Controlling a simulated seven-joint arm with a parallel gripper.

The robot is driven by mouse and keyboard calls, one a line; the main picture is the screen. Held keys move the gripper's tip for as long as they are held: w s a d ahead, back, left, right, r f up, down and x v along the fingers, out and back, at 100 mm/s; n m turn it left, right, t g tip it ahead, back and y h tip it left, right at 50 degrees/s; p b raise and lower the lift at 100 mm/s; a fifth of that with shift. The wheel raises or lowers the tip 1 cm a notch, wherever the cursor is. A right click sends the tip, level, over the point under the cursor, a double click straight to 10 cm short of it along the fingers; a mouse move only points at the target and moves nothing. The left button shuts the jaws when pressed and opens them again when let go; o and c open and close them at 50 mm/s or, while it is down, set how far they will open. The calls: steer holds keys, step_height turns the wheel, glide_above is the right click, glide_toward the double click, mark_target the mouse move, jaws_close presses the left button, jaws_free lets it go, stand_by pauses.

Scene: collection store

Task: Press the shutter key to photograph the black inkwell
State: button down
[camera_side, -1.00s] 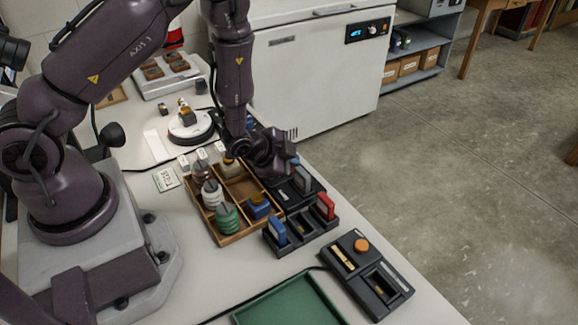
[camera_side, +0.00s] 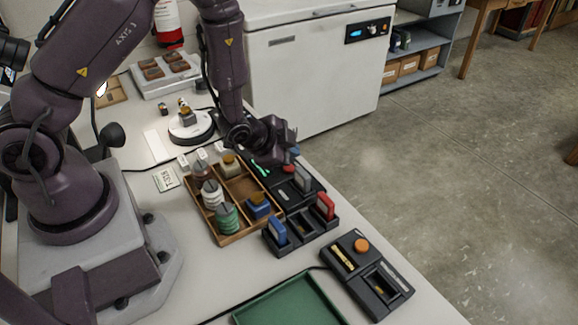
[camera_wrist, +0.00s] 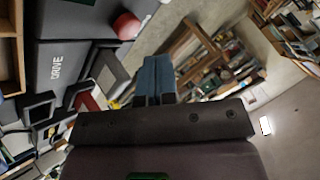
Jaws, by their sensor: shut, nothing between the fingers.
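A small dark inkwell with a yellow-brown top (camera_side: 186,118) stands on the round white turntable (camera_side: 178,130) at the back in the side view. My gripper (camera_side: 289,148) is above the far end of a black control unit (camera_side: 290,197). A red round button (camera_side: 289,166) and a lit green mark (camera_side: 261,169) show on that unit, just below my gripper. In the wrist view my blue-grey fingers (camera_wrist: 155,76) are together and empty, apart from the red button (camera_wrist: 126,26) and a panel marked DRIVE (camera_wrist: 62,62). I cannot tell which control is the shutter key.
A wooden compartment tray (camera_side: 233,238) with several stoppered inkwells stands left of the unit. A stand with blue and red upright pieces (camera_side: 301,238), a black box with an orange knob (camera_side: 367,275) and a green tray (camera_side: 290,302) are nearer. A white cabinet (camera_side: 315,75) stands behind.

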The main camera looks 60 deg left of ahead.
mark_target(289, 169)
steer(key=shift+r, duration=1.95)
steer(key=shift+f, duration=0.1)
steer(key=s+g, duration=0.1)
steer(key=s+f+n+g, duration=0.2)
steer(key=s, duration=0.1)
steer(key=shift+a+f, duration=0.1)
steer(key=s+d+r+n, duration=0.1)
steer(key=s+r+n, duration=0.1)
steer(key=s+r, duration=0.3)
steer(key=s+d+r+n, duration=0.1)
steer(key=s+r, duration=0.5)
steer(key=r, duration=0.7)
steer(key=s+d+r+n+h, duration=0.1)
steer(key=s+r+n, duration=0.1)
steer(key=s+r, duration=0.3)
step_height(289, 169, up, 4)
steer(key=shift+s+d+r+n+g, duration=0.2)
steer(key=shift+n+g, duration=0.1)
steer(key=shift+n, duration=0.1)
